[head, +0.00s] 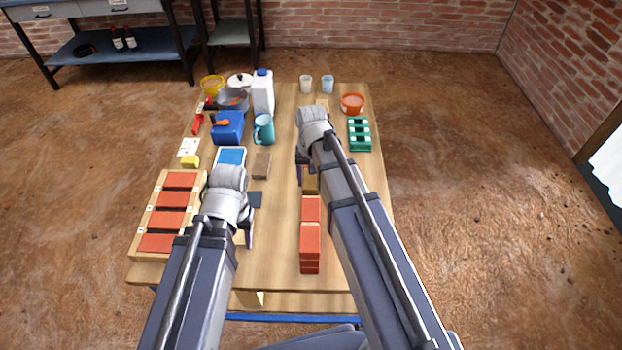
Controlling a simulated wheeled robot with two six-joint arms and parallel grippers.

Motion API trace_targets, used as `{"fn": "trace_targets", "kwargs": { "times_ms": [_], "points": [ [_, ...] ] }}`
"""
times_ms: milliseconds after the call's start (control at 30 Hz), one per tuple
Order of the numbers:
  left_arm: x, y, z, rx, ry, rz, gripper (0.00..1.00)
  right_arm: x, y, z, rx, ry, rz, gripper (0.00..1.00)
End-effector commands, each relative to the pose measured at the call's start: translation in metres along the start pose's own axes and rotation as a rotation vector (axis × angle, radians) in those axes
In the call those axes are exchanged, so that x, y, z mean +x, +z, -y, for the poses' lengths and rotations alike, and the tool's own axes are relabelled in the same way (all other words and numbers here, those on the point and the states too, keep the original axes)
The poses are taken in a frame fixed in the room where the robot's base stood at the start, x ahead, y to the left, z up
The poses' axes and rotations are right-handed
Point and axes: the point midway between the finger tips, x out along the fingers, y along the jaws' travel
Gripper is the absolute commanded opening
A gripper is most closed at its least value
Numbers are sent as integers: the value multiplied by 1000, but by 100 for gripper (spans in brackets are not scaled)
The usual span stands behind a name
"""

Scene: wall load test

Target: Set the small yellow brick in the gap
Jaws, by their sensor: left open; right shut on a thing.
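A small ochre-yellow brick (310,186) shows just below my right gripper (303,172), in line with the far end of a row of red bricks (310,240). My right gripper is shut on it, though the forearm and wrist hide most of the grip. I cannot tell whether the brick touches the red bricks, and any gap is hidden by the arm. My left gripper (250,215) is open over the table, left of the row, with its fingers partly hidden by its wrist. A brighter yellow block (189,161) lies at the table's left side.
A wooden tray (139,238) of red bricks lies at the left. A blue box (228,128), a teal mug (264,130), a white bottle (263,92) and other containers crowd the back left. A green rack (359,134) and an orange bowl (352,103) stand back right.

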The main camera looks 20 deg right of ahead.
Motion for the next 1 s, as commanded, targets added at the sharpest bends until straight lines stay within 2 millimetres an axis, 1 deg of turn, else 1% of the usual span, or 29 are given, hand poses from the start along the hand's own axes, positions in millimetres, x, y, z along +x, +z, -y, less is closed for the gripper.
{"fn": "trace_targets", "kwargs": {
  "times_ms": [1000],
  "points": [
    [6,0,-1,0,0,0,50,6,0,0,0,0,0,2]
  ]
}}
